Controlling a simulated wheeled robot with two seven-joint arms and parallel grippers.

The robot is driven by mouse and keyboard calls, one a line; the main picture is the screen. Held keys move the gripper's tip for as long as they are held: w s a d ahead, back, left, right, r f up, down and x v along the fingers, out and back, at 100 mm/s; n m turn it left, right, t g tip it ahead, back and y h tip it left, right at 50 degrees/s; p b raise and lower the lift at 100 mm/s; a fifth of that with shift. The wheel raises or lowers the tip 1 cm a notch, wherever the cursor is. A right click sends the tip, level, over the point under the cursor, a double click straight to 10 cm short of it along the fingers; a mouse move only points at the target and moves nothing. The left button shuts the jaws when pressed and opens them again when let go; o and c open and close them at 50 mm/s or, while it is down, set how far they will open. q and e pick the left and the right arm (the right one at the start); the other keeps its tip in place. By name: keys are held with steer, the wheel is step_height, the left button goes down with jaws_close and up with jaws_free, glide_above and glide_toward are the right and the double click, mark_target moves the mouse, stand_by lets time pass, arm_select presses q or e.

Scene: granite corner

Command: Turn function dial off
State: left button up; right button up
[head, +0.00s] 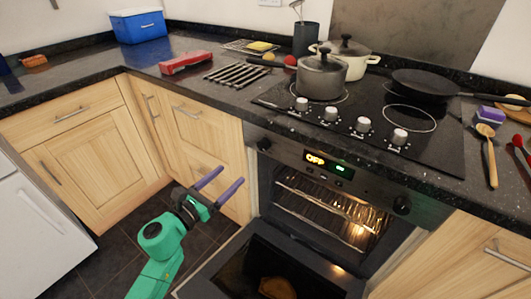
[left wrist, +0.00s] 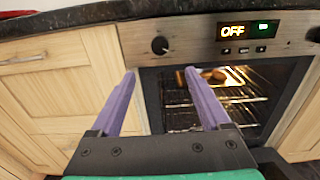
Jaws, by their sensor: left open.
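The oven's control panel (head: 325,165) has a dark knob at its left end (head: 264,144) and another dark knob at its right end (head: 402,205). No label shows which is the function dial. The lit display (head: 316,158) reads "OFF" with a small green sign beside it. My left gripper (head: 230,177) is open and empty, in front of the oven's left side and apart from it. In the left wrist view the left knob (left wrist: 160,45) shows just beyond and between the purple fingertips (left wrist: 160,73). My right gripper is out of view.
The oven door (head: 240,262) is folded down and open below the panel. The oven inside (head: 335,212) is lit and has wire racks. Pots and a pan stand on the hob (head: 385,110) above, with several silver hob knobs. Wooden cupboards (head: 95,160) stand at the left.

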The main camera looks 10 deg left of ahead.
mark_target(261, 147)
arm_select(q)
steer(key=p+x, duration=0.2)
steer(key=x, duration=1.2)
steer(key=shift+w+d, duration=0.1)
steer(key=shift+w, duration=0.25)
jaws_close()
